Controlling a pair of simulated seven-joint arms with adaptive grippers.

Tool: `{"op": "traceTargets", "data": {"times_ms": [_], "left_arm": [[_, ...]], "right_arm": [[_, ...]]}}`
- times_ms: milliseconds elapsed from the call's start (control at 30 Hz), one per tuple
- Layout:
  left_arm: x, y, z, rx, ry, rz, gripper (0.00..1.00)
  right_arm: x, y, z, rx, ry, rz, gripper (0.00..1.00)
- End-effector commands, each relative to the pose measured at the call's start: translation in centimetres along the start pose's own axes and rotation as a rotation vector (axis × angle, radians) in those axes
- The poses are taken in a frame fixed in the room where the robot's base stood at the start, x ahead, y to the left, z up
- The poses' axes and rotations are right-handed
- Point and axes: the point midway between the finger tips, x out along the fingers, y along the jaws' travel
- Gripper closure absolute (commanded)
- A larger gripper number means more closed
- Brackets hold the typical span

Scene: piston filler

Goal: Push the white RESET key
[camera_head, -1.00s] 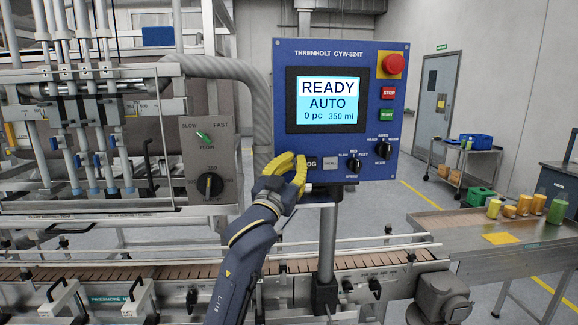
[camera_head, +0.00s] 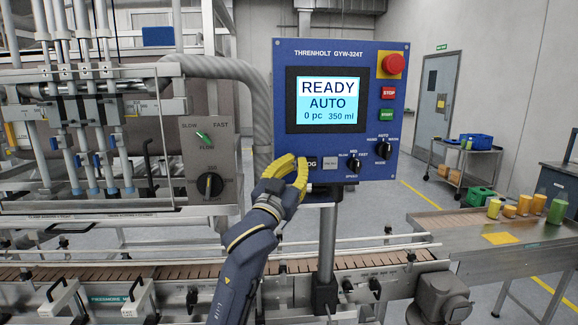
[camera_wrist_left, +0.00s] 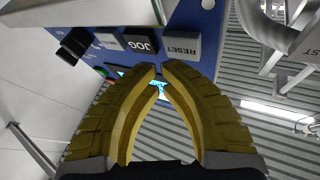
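The white-grey RESET key (camera_wrist_left: 182,46) shows in the left wrist view, upside down, beside the dark JOG key (camera_wrist_left: 140,44). In the head view RESET is hidden behind my left gripper (camera_head: 297,162), with JOG (camera_head: 313,163) just to its right. My left gripper has yellow fingers whose tips nearly meet in the wrist view (camera_wrist_left: 159,67); nothing is held. The tips are close to the lower edge of the RESET key, towards its JOG side; I cannot tell whether they touch the panel. My right gripper is not in view.
The blue control panel (camera_head: 340,60) has a screen (camera_head: 328,103) reading READY, AUTO, 0 pc, 350 ml. A red mushroom button (camera_head: 393,64), STOP (camera_head: 388,93), START (camera_head: 387,115) and selector knobs (camera_head: 353,165) are nearby. A conveyor (camera_head: 180,272) runs below.

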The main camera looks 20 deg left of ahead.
Motion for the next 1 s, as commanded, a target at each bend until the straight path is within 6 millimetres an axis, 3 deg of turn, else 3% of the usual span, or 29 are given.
{"op": "traceTargets", "data": {"times_ms": [633,1000], "left_arm": [[-3.5,1.9,-1.9,-0.001,0.002,0.0,1.0],[-4.0,2.1,-2.1,0.0,0.0,0.0,1.0]], "right_arm": [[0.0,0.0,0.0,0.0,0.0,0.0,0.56],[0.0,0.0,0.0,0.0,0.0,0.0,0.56]]}}
